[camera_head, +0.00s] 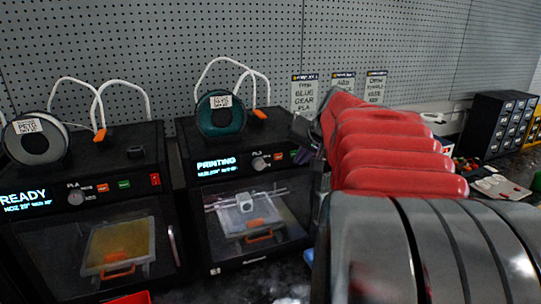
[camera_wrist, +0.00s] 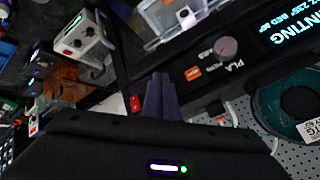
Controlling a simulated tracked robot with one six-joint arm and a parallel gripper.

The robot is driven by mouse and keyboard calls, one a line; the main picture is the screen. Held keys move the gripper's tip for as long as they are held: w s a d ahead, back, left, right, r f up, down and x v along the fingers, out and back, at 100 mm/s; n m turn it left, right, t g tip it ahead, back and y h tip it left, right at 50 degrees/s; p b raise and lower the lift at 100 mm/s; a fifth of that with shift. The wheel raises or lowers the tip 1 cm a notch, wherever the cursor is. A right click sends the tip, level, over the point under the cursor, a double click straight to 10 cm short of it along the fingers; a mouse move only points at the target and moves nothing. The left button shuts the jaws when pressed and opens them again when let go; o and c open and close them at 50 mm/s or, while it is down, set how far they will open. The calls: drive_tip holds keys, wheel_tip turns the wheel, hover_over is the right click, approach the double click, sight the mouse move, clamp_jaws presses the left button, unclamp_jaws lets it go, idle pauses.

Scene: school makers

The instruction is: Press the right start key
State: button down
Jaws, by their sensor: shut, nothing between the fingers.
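The right-hand black printer (camera_head: 247,183) shows "PRINTING" on its panel, with a grey knob (camera_head: 259,164) and an orange key (camera_head: 279,155). The left printer (camera_head: 90,215) shows "READY" and has an orange key (camera_head: 102,187), a green key (camera_head: 124,183) and a red switch (camera_head: 155,179). Key labels are too small to read. My gripper (camera_wrist: 160,82) has purple fingers, shut and empty, over the PRINTING panel, beside its orange key (camera_wrist: 192,72) and a red switch (camera_wrist: 135,103). The panel spot behind the fingertips is hidden; contact cannot be told.
Spools with white tubes stand on both printers. A grey device with a green display (camera_wrist: 78,38) stands beside the printer in the wrist view. A black drawer cabinet (camera_head: 495,122) stands at the right. My red and grey arm covers the bench's middle. Signs hang on the pegboard.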

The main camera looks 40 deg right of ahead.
drive_tip(key=s, duration=0.2)
drive_tip(key=s+a, duration=0.1)
drive_tip(key=s, duration=0.2)
drive_tip(key=shift+s+a, duration=0.35)
drive_tip(key=shift+a, duration=0.05)
idle(0.3)
idle(0.5)
drive_tip(key=s+a+f+n+g+y, duration=0.1)
drive_tip(key=a+f+n, duration=0.2)
drive_tip(key=a, duration=0.8)
drive_tip(key=a+f+n+g+y, duration=0.1)
drive_tip(key=a+f+n, duration=0.3)
drive_tip(key=a, duration=0.7)
drive_tip(key=s+a+f+n, duration=0.2)
drive_tip(key=s+a, duration=0.2)
drive_tip(key=a, duration=0.2)
drive_tip(key=s+a+f+n+y, duration=0.1)
drive_tip(key=s+a+f+n, duration=0.2)
drive_tip(key=s+a, duration=0.2)
drive_tip(key=shift+a+f+g+y, duration=0.3)
drive_tip(key=shift+a+f, duration=0.05)
drive_tip(key=shift+a, duration=0.8)
